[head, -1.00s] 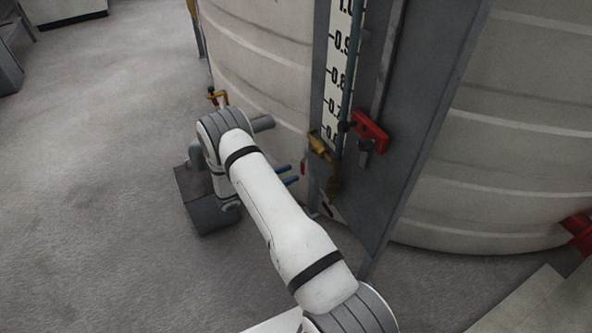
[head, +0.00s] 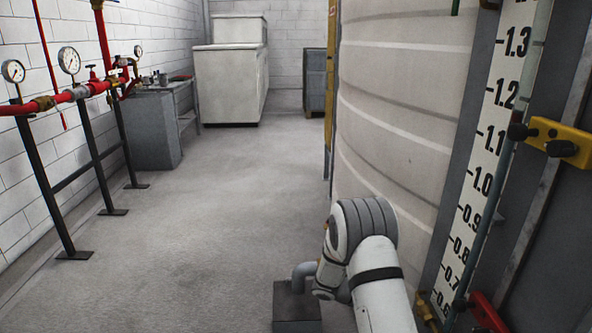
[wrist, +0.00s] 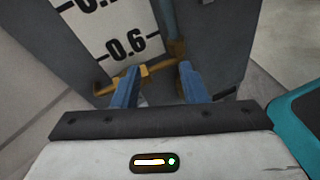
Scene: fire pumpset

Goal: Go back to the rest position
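My gripper (wrist: 158,82) shows in the wrist view with its two blue fingers spread apart and nothing seen held between them. Beyond the fingers is the foot of the level gauge (wrist: 118,25), with the 0.6 mark in view. A brass-yellow valve part (wrist: 135,78) lies close behind the left finger; I cannot tell whether they touch. In the head view my arm is at the lower right, bent beside the tank, and the fingers are hidden. The gauge scale (head: 490,150) also stands at the right there.
The pale ribbed tank (head: 400,110) stands close to my arm. A red lever (head: 485,315) and a yellow bracket (head: 560,142) stick out by the gauge. Red pipework (head: 75,95) with dials runs along the left wall. The grey floor (head: 200,230) between is clear.

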